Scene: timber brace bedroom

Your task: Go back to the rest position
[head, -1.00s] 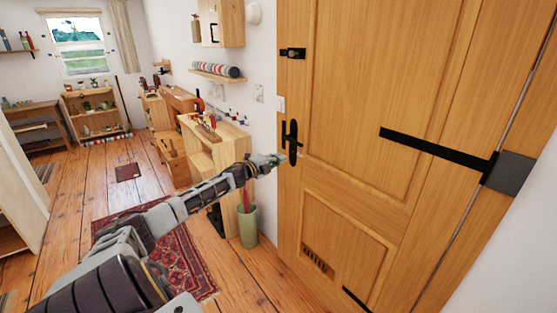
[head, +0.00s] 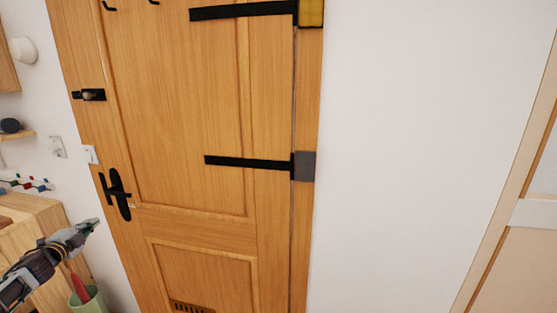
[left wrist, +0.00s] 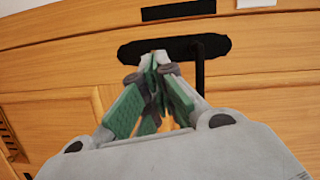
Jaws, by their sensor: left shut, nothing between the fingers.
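My left gripper (head: 90,226) is at the lower left of the head view, just left of the wooden door (head: 185,120). It is shut and empty, and does not appear to hold the black door handle (head: 117,194). In the left wrist view, the closed fingers (left wrist: 155,62) point toward the handle's black plate (left wrist: 150,48), with the lever (left wrist: 199,65) to their right. I cannot tell the exact gap between fingertips and plate. The door looks closed in its frame. My right gripper is not in view.
A black bolt (head: 90,95) sits on the door above the handle, and black strap hinges (head: 245,162) are at its right. A green bin (head: 88,302) and a wooden cabinet (head: 30,215) stand at the lower left. A bare white wall (head: 410,130) lies to the right.

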